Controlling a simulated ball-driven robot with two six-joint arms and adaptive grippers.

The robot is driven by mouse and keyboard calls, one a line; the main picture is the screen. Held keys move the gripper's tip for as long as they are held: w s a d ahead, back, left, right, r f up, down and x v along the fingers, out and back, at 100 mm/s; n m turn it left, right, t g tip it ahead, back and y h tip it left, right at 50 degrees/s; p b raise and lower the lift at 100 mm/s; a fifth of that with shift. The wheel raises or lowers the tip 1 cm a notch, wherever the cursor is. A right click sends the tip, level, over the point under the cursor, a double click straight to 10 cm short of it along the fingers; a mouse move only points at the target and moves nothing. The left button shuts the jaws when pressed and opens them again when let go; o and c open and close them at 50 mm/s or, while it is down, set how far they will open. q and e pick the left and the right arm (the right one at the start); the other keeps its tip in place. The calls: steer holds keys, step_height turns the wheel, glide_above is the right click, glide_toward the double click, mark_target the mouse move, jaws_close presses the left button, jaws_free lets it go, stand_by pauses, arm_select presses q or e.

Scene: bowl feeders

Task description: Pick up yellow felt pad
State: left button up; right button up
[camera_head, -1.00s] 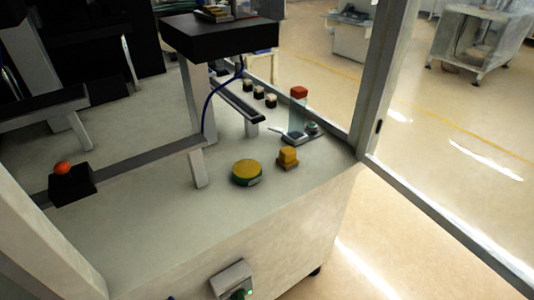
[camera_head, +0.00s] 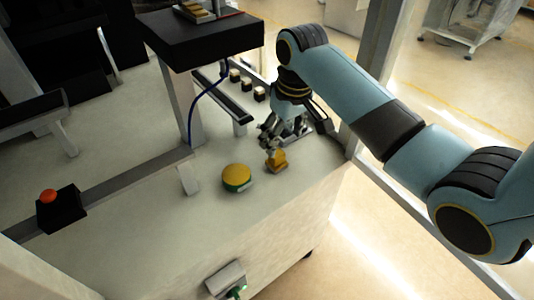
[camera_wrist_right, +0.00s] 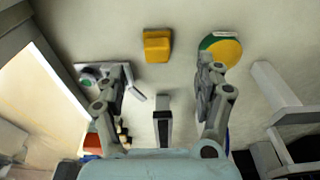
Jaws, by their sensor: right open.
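Two yellow things stand on the pale bench, and I cannot tell for certain which is the felt pad. One is a small stepped yellow block (camera_head: 278,162), also in the right wrist view (camera_wrist_right: 157,46). The other is a round yellow-topped piece with a green side (camera_head: 237,175), to its left in the head view; the right wrist view shows it at upper right (camera_wrist_right: 224,50). My right gripper (camera_head: 268,146) is open and empty, just behind the block. In the wrist view its fingers (camera_wrist_right: 158,76) are spread wide, with the block beyond the gap between them. My left gripper is out of view.
A dark raised platform (camera_head: 205,38) on a post stands left of my right arm. A rail with small dark-and-white blocks (camera_head: 247,83) runs behind. A black box with an orange button (camera_head: 62,208) sits at left.

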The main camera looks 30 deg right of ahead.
mark_target(278, 154)
steer(key=f, duration=0.2)
steer(key=w+f+b, duration=0.1)
steer(key=f, duration=0.1)
steer(key=shift+w+f, duration=0.1)
steer(key=shift+f, duration=0.2)
steer(key=f, duration=0.2)
steer(key=w+f+b, duration=0.1)
steer(key=f, duration=0.2)
steer(key=shift+w+d+f, duration=0.15)
steer(key=shift+w+f, duration=0.05)
steer(key=shift+f, duration=0.05)
steer(key=shift+c, duration=0.2)
steer(key=c, duration=1.2)
